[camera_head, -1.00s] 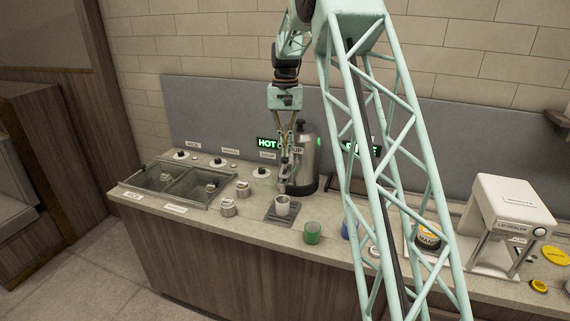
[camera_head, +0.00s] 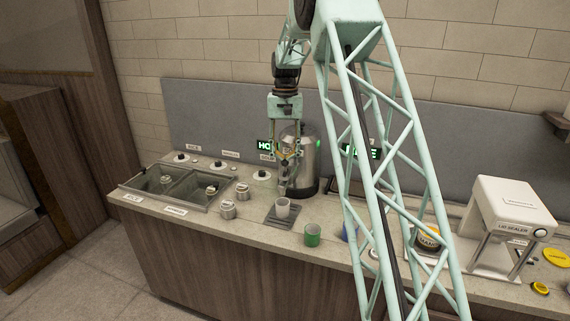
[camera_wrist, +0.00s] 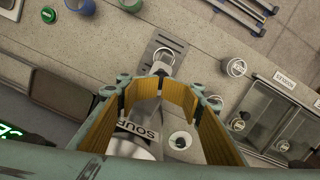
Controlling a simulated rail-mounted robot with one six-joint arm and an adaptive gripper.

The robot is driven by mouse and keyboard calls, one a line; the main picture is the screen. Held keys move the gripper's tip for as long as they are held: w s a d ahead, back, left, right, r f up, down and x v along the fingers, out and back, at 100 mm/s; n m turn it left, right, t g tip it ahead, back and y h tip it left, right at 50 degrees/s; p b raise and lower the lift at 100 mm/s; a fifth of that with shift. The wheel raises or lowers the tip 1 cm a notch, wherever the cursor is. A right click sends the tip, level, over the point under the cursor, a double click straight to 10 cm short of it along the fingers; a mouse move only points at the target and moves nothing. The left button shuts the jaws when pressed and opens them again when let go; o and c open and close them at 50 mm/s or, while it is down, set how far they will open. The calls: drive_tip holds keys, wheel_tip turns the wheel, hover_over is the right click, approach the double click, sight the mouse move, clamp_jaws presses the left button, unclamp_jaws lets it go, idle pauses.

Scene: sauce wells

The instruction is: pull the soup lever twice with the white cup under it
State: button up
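The white cup (camera_head: 282,209) stands upright on the grey drip tray (camera_head: 271,218) in front of the steel soup dispenser (camera_head: 306,165). In the wrist view the cup (camera_wrist: 164,63) is just beyond my fingertips, partly hidden by a dark piece that looks like the dispenser's tap. My gripper (camera_head: 288,157) is above the cup at the dispenser's front. In the wrist view my gripper (camera_wrist: 160,88) has its fingers spread, one on each side of the dark piece, with no visible grip on it. I cannot make out the lever clearly.
A green cup (camera_head: 312,235) and a blue cup (camera_head: 348,232) stand right of the tray. Lidded pots (camera_head: 228,208) and sunken wells (camera_head: 165,181) are to the left. A white lid sealer (camera_head: 510,215) stands far right. My arm hides some counter.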

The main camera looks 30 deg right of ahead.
sight(285, 164)
drive_tip(key=shift+o, duration=0.4)
wheel_tip(285, 164, down, 3)
drive_tip(key=shift+d+r, duration=0.15)
drive_tip(key=shift+r, duration=0.05)
drive_tip(key=shift+o, duration=0.2)
drive_tip(key=shift+f, duration=0.2)
drive_tip(key=shift+o, duration=0.5)
drive_tip(key=shift+f, duration=0.1)
drive_tip(key=shift+w+d+r, duration=0.1)
drive_tip(key=shift+w+r, duration=0.05)
drive_tip(key=shift+r, duration=0.05)
drive_tip(key=shift+c, duration=0.4)
drive_tip(key=shift+w+d+r+p, duration=0.1)
drive_tip(key=shift+w+p, duration=0.15)
drive_tip(key=shift+p, duration=0.05)
drive_tip(key=shift+c, duration=1.2)
drive_tip(key=shift+w+d+r+p, duration=0.2)
drive_tip(key=shift+w+d+p, duration=0.1)
drive_tip(key=shift+w+p, duration=0.3)
drive_tip(key=shift+w+d+r+p, duration=0.2)
drive_tip(key=shift+w+d+p, duration=0.05)
drive_tip(key=shift+w+p, duration=0.3)
drive_tip(key=shift+c, duration=0.7)
drive_tip(key=shift+r, duration=0.1)
wheel_tip(285, 164, up, 12)
drive_tip(key=shift+w+d, duration=0.25)
drive_tip(key=shift+w, duration=0.2)
